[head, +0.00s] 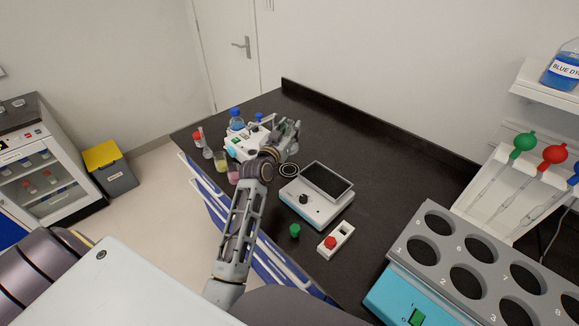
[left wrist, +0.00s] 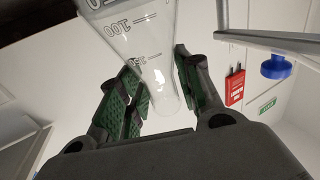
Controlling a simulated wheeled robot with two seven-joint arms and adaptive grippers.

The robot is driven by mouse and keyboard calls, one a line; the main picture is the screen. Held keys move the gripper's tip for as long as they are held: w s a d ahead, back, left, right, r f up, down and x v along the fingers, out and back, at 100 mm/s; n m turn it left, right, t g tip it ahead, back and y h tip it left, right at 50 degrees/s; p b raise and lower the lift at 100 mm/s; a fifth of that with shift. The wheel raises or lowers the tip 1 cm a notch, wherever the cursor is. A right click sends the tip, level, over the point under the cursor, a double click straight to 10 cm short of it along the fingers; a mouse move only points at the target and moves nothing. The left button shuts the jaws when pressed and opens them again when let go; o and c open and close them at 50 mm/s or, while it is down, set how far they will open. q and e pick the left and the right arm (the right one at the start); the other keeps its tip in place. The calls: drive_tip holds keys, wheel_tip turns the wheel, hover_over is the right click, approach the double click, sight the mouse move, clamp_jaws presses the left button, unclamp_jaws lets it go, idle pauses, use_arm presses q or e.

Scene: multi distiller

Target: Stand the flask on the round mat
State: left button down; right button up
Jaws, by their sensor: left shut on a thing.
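My left gripper (head: 289,136) reaches over the dark bench and also shows in the left wrist view (left wrist: 160,98). It is shut on the neck of a clear conical flask (left wrist: 137,38) with black volume marks; the green-padded fingers lie either side of the neck. In the head view the held flask is hard to make out beside the gripper. A small round mat (head: 289,170) with light rings lies flat on the bench, just nearer than the gripper and behind the hotplate. My right gripper is not in view.
A white hotplate (head: 318,195) stands close to the mat. A white device (head: 243,146), blue-capped bottle (head: 236,120) and small glassware stand left of the gripper. The bench's back right is clear.

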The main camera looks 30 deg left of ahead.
use_arm(q)
wheel_tip(320, 180, down, 6)
drive_tip(key=shift+f, duration=0.1)
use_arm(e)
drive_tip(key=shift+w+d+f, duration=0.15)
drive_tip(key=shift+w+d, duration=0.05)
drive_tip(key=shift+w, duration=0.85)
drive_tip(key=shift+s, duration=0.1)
